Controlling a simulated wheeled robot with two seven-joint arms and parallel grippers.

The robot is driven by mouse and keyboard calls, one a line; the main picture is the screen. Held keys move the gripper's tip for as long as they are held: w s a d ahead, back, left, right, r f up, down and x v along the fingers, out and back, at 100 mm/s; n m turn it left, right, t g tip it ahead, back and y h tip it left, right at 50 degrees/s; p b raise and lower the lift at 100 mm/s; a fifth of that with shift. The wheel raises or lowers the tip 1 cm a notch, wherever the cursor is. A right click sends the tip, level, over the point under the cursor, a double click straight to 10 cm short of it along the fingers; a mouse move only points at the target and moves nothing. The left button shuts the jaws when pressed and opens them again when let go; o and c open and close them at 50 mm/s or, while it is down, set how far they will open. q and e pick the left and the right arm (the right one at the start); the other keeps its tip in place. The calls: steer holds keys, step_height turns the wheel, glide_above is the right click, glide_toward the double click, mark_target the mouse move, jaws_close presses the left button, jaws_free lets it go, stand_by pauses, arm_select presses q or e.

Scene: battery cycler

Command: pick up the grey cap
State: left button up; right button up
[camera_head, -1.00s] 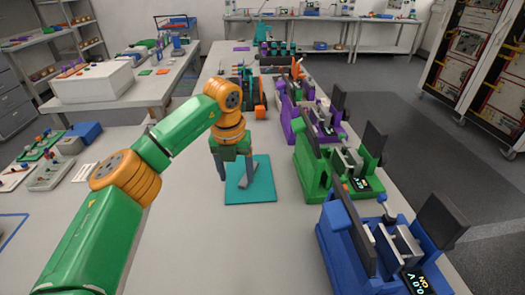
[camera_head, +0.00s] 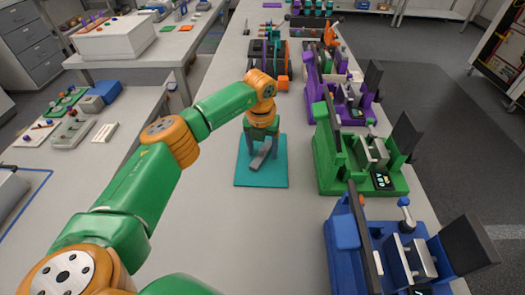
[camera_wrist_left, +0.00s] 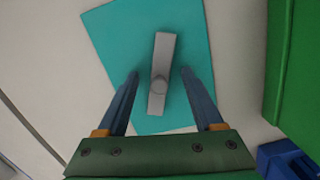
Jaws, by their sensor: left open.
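The grey cap (camera_head: 261,157) lies on the teal mat (camera_head: 275,180) on the table. In the left wrist view the cap (camera_wrist_left: 164,50) is a long grey bar with a round knob on it, lying on the mat (camera_wrist_left: 110,35). My left gripper (camera_head: 261,155) points down over the cap. In the left wrist view my left gripper (camera_wrist_left: 161,75) is open, with one finger on each side of the bar and visible gaps between. The cap is not held. My right gripper is not in view.
A green device (camera_head: 330,170) stands right of the mat, with a blue device (camera_head: 345,235) nearer and a purple device (camera_head: 330,95) farther. The table left of the mat is clear. Trays and a blue box (camera_head: 101,92) sit on the left bench.

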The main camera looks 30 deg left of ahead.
arm_select(q)
steer(key=shift+s+r, duration=0.1)
jaws_close()
